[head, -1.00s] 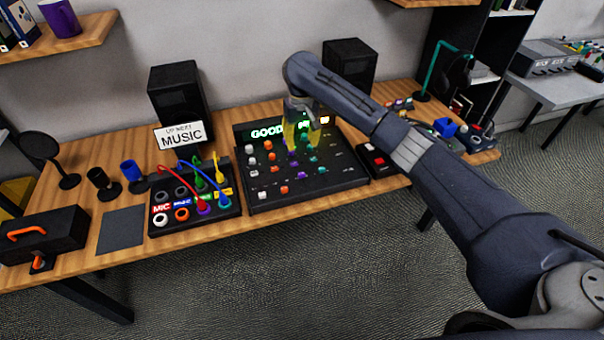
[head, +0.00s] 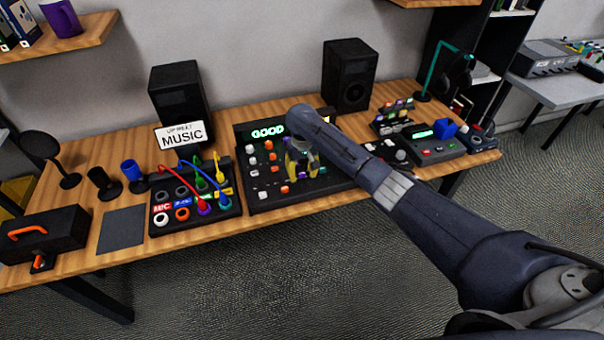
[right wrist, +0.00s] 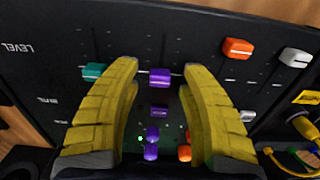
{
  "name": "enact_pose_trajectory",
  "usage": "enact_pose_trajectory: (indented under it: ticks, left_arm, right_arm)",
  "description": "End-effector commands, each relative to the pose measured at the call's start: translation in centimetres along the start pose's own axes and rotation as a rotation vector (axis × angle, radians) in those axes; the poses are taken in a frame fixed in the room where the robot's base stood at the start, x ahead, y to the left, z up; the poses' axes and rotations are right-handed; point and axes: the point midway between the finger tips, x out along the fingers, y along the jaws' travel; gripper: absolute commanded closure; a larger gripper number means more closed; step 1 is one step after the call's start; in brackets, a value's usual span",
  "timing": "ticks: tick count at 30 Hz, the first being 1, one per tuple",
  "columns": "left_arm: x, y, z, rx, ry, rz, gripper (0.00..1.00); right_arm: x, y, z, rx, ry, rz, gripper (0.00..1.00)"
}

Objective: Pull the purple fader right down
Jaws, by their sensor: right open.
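The purple fader (right wrist: 159,77) shows in the right wrist view on the black mixing panel, in the gap between my right gripper's two yellow fingers. I cannot tell whether either finger touches it. A teal fader (right wrist: 94,70) is left of it, partly beside the left finger; an orange fader (right wrist: 237,48) and a white fader (right wrist: 295,57) are to the right. Purple knobs (right wrist: 151,152) sit below it in that view. In the head view my right gripper (head: 301,176) is open, pointing down low over the mixer (head: 262,201) and hiding part of its controls. My left gripper is not seen.
Left of the mixer is a patch box (head: 158,228) with coloured cables. A small device with a green display (head: 424,135) stands to the right. Two speakers (head: 180,92) (head: 350,75) and a MUSIC sign (head: 181,134) stand behind.

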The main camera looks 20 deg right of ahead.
Motion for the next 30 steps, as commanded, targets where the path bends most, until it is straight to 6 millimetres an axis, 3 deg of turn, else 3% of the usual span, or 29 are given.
enact_pose_trajectory:
  ticks: [13, 24, 30]
  left_arm:
    - [0.00, -0.01, 0.00, 0.000, 0.000, 0.000, 0.56]
    - [0.00, -0.02, -0.01, 0.000, 0.000, 0.000, 0.56]
    - [0.00, -0.02, -0.01, 0.000, 0.000, 0.000, 0.56]
  right_arm:
    - [0.42, -0.04, 0.01, -0.001, 0.000, -0.001, 0.56]
    - [0.40, -0.02, 0.01, -0.001, 0.000, 0.000, 0.99]
    - [0.40, -0.06, 0.02, -0.001, 0.000, -0.001, 1.00]
